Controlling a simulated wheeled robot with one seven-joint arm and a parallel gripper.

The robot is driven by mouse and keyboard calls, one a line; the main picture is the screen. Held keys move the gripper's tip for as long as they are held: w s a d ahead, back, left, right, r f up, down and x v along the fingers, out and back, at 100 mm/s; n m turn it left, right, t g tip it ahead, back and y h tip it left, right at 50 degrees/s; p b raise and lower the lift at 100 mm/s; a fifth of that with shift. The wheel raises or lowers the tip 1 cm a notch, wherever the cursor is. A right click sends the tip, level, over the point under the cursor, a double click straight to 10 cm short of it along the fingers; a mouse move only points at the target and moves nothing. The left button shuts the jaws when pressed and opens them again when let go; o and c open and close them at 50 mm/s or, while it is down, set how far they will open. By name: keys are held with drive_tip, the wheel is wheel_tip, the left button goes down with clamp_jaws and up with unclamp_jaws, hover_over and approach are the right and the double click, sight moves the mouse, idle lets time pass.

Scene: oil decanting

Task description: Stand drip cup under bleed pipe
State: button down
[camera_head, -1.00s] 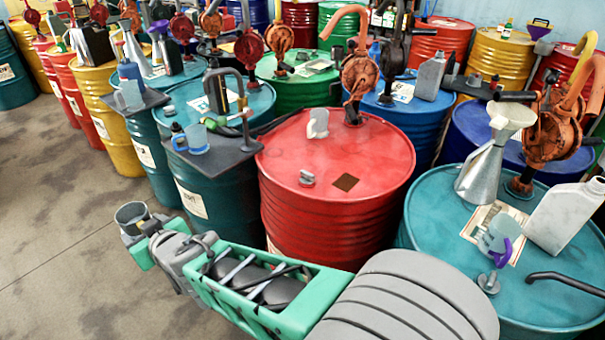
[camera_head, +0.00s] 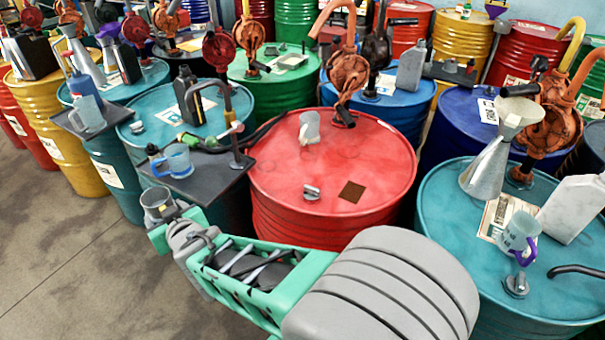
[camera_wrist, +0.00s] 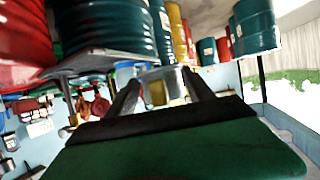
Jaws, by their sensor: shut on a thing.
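My gripper (camera_head: 164,212) is shut on a small grey, see-through cup (camera_head: 156,196) in the head view. It holds the cup just off the near left edge of a dark tray (camera_head: 208,183). In the wrist view, the cup (camera_wrist: 166,84) shows between the two dark fingers of the gripper (camera_wrist: 160,92). A grey bent pipe (camera_head: 236,143), which looks like the bleed pipe, stands at the tray's right side and arches up to the left. A blue mug (camera_head: 178,159) sits on the tray, between the held cup and the pipe. The spout's exact end is unclear.
A red drum (camera_head: 340,200) is right of the tray, with a grey cup (camera_head: 309,128) and a rust-coloured pump (camera_head: 347,72) on top. A teal drum (camera_head: 445,215) at right carries a funnel (camera_head: 490,160) and a purple-handled mug (camera_head: 518,236). Open floor (camera_head: 70,240) lies left.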

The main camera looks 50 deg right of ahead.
drive_tip(key=s+d+m+g+h+p, duration=0.25)
drive_tip(key=s+d+m+h, duration=0.2)
drive_tip(key=d, duration=0.45)
drive_tip(key=s+d+m+g+h+p, duration=0.1)
drive_tip(key=s+d+m+h+p, duration=0.25)
drive_tip(key=s+d, duration=0.4)
drive_tip(key=s+d+r+m+g+h+p, duration=0.2)
drive_tip(key=s+d+r+m+g+p, duration=0.15)
drive_tip(key=s+d, duration=0.45)
drive_tip(key=s+d+r+m+g+h+p, duration=0.1)
drive_tip(key=s+d+r+m+g+p, duration=0.25)
drive_tip(key=s, duration=0.55)
drive_tip(key=b, duration=0.9)
hover_over(351, 193)
drive_tip(key=shift+n+g, duration=0.25)
drive_tip(key=shift+n, duration=0.05)
wheel_tip(351, 193, down, 12)
drive_tip(key=shift+f, duration=0.1)
wheel_tip(351, 193, down, 3)
drive_tip(key=shift+r+b, duration=0.1)
drive_tip(key=shift+b, duration=0.7)
